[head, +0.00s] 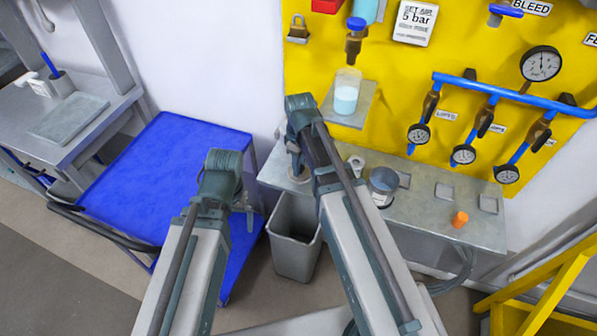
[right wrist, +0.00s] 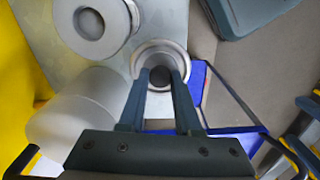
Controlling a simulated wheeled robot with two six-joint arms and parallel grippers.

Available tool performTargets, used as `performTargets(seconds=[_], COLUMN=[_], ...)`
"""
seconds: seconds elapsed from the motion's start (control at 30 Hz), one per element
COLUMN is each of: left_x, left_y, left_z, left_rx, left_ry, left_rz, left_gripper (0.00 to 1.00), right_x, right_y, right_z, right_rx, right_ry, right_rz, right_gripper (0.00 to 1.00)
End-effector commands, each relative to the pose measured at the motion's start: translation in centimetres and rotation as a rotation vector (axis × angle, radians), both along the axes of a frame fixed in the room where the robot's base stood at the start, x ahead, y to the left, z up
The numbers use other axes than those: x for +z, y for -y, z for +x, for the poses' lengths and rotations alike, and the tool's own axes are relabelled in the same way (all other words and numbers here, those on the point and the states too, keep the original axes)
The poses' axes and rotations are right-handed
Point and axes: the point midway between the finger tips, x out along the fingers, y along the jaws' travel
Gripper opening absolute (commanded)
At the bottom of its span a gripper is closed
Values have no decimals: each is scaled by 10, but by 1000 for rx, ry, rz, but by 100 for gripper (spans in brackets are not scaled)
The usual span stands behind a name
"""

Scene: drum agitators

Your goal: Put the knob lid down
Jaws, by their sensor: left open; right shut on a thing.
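The knob lid (right wrist: 141,62) is a round, pale grey disc with a dark knob (right wrist: 160,78) at its middle. My right gripper (right wrist: 161,84) is shut on the knob. In the head view the lid (head: 299,176) shows at the left end of the grey bench, partly hidden behind my right gripper (head: 295,150). I cannot tell whether its underside touches the bench top. My left gripper (head: 222,160) is open and empty, above the blue cart and left of the bench; its fingers are mostly hidden.
The grey bench (head: 420,220) holds a metal pot (head: 383,182), an orange piece (head: 460,219) and square pads. A beaker (head: 346,95) stands on a small shelf above. A grey bin (head: 293,250) is below. The blue cart (head: 150,180) is clear on top.

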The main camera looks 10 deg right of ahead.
Motion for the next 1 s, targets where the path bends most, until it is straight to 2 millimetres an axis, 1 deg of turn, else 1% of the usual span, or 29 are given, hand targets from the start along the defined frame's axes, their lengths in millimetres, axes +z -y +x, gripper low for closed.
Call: performTargets(seconds=[0.03, 0.23, 0.5, 0.67, 0.7, 0.83, 0.87, 1.0], left_x=[-10, -32, -30, -35, -34, -33, -33, -33], left_y=[0, 0, 0, 0, 0, 0, 0, 0], left_z=[0, 0, 0, 0, 0, 0, 0, 0], left_rx=[0, 0, 0, 0, 0, 0, 0, 0], left_ry=[0, 0, 0, 0, 0, 0, 0, 0], left_rz=[0, 0, 0, 0, 0, 0, 0, 0], left_gripper=[100, 100, 100, 100, 100, 100, 100, 100], right_x=[-10, -32, -30, -35, -34, -33, -33, -33], right_y=[2, 8, 9, 9, 9, 9, 9, 9], right_z=[0, 0, 0, 0, 0, 0, 0, 0], right_rx=[0, 3, 4, 4, 4, 4, 4, 4], right_ry=[0, 0, 0, 0, 0, 0, 0, 0], right_rz=[0, 0, 0, 0, 0, 0, 0, 0], right_gripper=[0, 0, 0, 0, 36, 59, 62, 62])
